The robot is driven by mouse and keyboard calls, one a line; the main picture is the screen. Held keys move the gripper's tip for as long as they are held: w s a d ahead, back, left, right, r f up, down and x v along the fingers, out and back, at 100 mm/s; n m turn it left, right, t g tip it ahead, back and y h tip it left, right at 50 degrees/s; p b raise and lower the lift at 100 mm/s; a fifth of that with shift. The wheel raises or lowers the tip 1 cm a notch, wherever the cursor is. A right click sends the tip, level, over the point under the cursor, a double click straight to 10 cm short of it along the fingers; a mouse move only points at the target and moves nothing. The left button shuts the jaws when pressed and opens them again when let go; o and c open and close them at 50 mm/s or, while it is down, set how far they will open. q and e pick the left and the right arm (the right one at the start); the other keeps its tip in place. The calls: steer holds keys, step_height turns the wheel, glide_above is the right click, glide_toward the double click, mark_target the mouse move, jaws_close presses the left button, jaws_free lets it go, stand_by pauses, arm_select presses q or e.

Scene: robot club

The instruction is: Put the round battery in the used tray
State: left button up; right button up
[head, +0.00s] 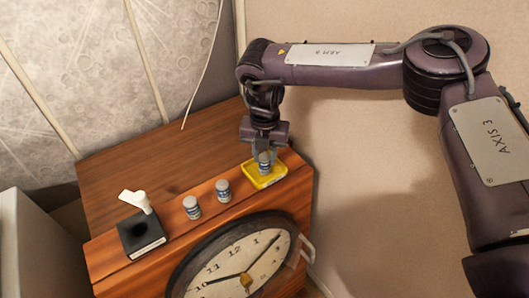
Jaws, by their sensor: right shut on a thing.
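My right gripper (264,160) points down over a yellow tray (270,182) on the right part of the wooden cabinet top. It is shut on a small round battery (265,168), grey with a blue-and-white band, held upright at the tray. I cannot tell whether the battery touches the tray floor. Two similar cylinders, one (223,190) nearer the tray and one (191,207) further left, stand upright on the cabinet top. My left gripper is not in view.
A black block (140,232) with a white-handled item (137,200) stands at the left on the wooden cabinet (150,160). A clock face (240,265) is on the cabinet front. The back of the top is clear. Walls stand behind and at the right.

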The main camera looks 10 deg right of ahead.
mark_target(264, 157)
steer(key=shift+f, duration=0.1)
steer(key=o, duration=1.1)
steer(key=shift+c, duration=0.2)
step_height(264, 157, up, 12)
steer(key=shift+r+b, duration=0.2)
steer(key=shift+b, duration=0.25)
